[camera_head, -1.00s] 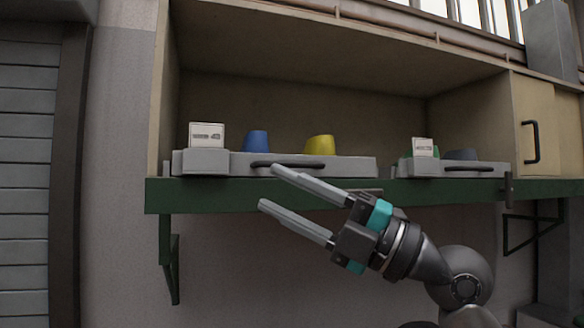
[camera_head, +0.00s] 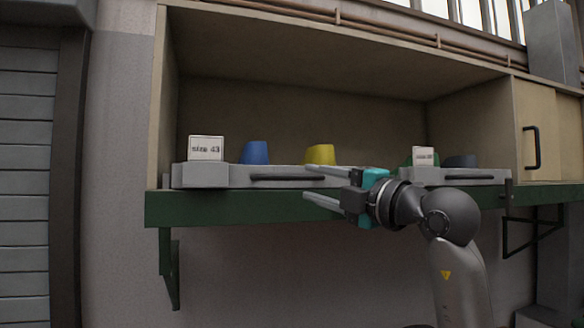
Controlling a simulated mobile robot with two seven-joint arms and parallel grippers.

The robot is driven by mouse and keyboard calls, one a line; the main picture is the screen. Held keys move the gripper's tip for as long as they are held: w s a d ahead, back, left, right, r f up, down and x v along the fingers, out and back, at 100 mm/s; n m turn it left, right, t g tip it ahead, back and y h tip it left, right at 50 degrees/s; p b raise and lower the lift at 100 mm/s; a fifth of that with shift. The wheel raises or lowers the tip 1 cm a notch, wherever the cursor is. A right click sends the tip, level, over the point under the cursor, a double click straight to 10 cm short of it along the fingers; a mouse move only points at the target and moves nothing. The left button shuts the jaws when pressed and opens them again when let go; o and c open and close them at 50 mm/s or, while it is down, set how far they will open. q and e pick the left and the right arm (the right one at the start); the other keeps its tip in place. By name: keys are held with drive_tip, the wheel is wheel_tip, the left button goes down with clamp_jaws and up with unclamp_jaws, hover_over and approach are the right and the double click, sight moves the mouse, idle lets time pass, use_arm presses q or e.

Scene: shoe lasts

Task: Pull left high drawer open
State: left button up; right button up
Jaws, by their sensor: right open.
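The left high drawer (camera_head: 205,176) is a grey tray-like drawer on a green shelf, with a dark bar handle (camera_head: 287,177) along its front. A white "size 43" card (camera_head: 206,148) stands at its left end, and a blue last (camera_head: 255,152) and a yellow last (camera_head: 320,154) show above its front wall. My right gripper (camera_head: 306,181) is open and empty. In the picture its fingers reach left to the right end of the handle, one finger level with it and one below; I cannot tell whether they touch. My left gripper is out of view.
A second grey drawer (camera_head: 462,177) with a white card (camera_head: 423,156) and dark and green lasts sits to the right, partly behind my right wrist. The green shelf edge (camera_head: 230,210) runs below both. A cabinet door with a black handle (camera_head: 531,148) is at the far right.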

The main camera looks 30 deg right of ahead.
sight(294, 178)
drive_tip(key=p+x, duration=0.2)
drive_tip(key=x, duration=0.4)
drive_tip(key=shift+w+a, duration=0.1)
drive_tip(key=shift+w, duration=0.25)
clamp_jaws()
idle(1.1)
